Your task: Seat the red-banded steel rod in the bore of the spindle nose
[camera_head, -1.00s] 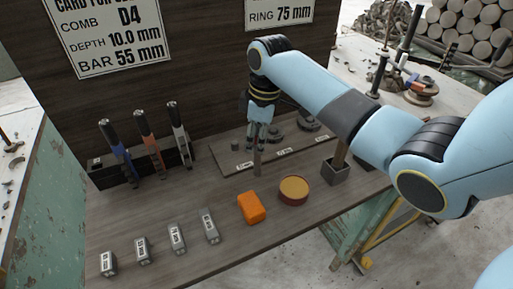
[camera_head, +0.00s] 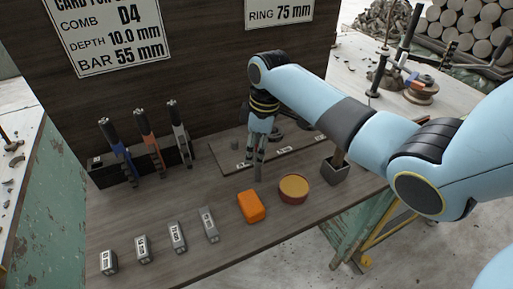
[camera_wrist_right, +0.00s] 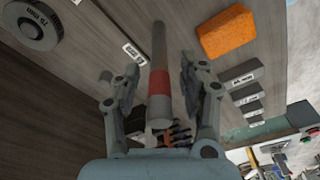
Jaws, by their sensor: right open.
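The steel rod (camera_wrist_right: 159,50) with its red band (camera_wrist_right: 158,82) lies between the fingers of my right gripper (camera_wrist_right: 159,70) in the right wrist view. The fingers are open, with gaps on both sides of the rod. In the head view my right gripper (camera_head: 262,148) points down at the front edge of the labelled strip, and the rod's grey shaft (camera_head: 258,172) shows below it. I cannot tell what bears the rod's far end. I cannot make out the spindle nose or its bore. My left gripper is not in view.
An orange block (camera_head: 251,206) and a round tin (camera_head: 293,188) stand close in front of the gripper. A square holder (camera_head: 334,172) is to the right. Several labelled grey blocks (camera_head: 177,238) line the front left, and upright tools (camera_head: 148,138) stand by the back panel.

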